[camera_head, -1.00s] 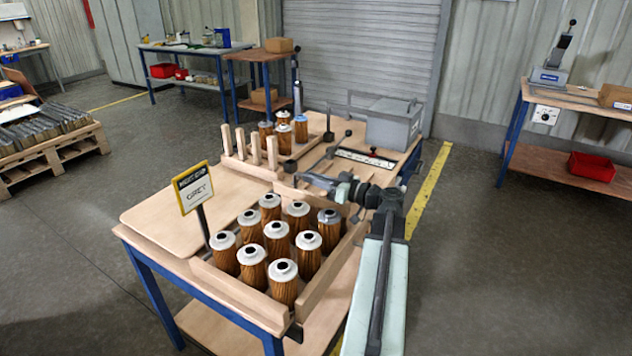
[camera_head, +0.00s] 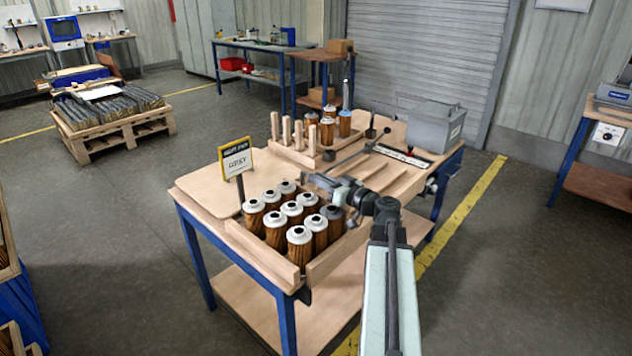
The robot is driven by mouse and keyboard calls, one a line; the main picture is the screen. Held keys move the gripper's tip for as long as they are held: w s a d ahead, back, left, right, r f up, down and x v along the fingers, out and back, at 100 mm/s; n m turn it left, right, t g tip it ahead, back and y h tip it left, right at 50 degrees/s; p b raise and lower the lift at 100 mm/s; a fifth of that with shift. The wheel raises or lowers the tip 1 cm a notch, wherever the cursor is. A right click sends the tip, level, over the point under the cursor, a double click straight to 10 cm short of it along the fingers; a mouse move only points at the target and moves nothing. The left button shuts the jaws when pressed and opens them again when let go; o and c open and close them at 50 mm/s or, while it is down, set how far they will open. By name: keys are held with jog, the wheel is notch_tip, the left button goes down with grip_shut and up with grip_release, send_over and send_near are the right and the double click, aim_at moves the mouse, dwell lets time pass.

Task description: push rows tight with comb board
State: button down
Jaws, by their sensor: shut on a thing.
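The wooden comb board (camera_head: 298,133) has several upright teeth and stands behind the cartridge block. Several brown filter cartridges (camera_head: 299,240) with pale caps stand upright in rows in a wooden tray (camera_head: 262,262). The rows look close together. My gripper and wrist partly cover the back right cartridge (camera_head: 333,213).
A few more cartridges (camera_head: 328,132) stand behind the comb board. A sign (camera_head: 236,158) rises at the tray's left corner. The table's left part is bare.

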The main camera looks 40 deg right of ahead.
jog(key=c, duration=1.5)
grip_release()
jog(key=shift+s+d, duration=0.1)
jog(key=shift+s, duration=0.1)
jog(key=shift+o, duration=0.2)
jog(key=shift+w, duration=0.1)
jog(key=v, duration=0.7)
jog(key=shift+s, duration=0.4)
